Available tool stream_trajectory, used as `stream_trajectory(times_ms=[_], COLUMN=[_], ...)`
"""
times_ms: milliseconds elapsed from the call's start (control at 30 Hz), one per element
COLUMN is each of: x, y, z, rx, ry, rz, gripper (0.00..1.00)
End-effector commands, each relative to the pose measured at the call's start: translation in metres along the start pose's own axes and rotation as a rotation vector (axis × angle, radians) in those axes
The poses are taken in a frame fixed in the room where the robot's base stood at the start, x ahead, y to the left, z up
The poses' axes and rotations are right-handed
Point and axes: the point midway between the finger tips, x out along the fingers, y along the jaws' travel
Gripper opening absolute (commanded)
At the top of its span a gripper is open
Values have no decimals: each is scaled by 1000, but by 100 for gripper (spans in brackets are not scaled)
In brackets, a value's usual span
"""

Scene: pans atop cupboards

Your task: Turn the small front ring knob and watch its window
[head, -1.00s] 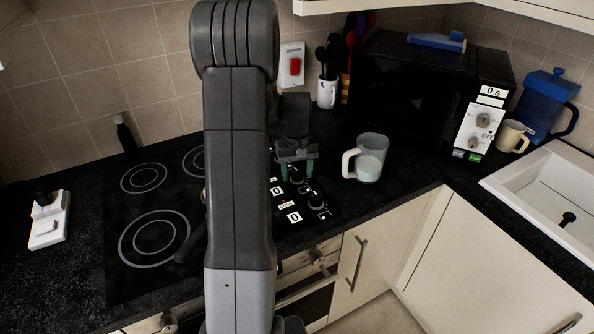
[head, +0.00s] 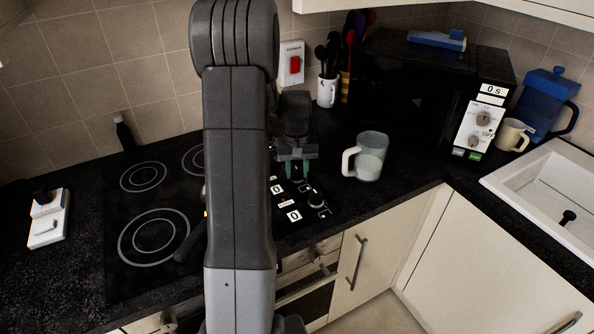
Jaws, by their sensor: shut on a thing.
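The black control panel (head: 322,217) lies on the worktop right of the hob, partly hidden by my arm. Two small white windows on it, one further back (head: 277,190) and one nearer the front (head: 293,216), both appear to read 0. A dark round knob (head: 316,199) stands uncovered near the panel's front right. My gripper (head: 297,171) points down over the back of the panel, its green-tipped fingers shut on another knob there. That knob is mostly hidden, and I cannot tell whether it is the small front ring knob.
The hob (head: 125,265) shows ring markings. A dark handle (head: 188,243) sticks out beside my arm.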

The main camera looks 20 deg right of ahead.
Motion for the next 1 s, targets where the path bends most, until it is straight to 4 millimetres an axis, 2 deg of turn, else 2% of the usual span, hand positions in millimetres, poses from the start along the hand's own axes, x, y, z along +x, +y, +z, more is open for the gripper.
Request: stream_trajectory(times_ms=[600,1000], x=[0,-1], y=[0,0], z=[0,0], rx=[518,714], ry=[1,1], rz=[0,0], gripper=[11,11])
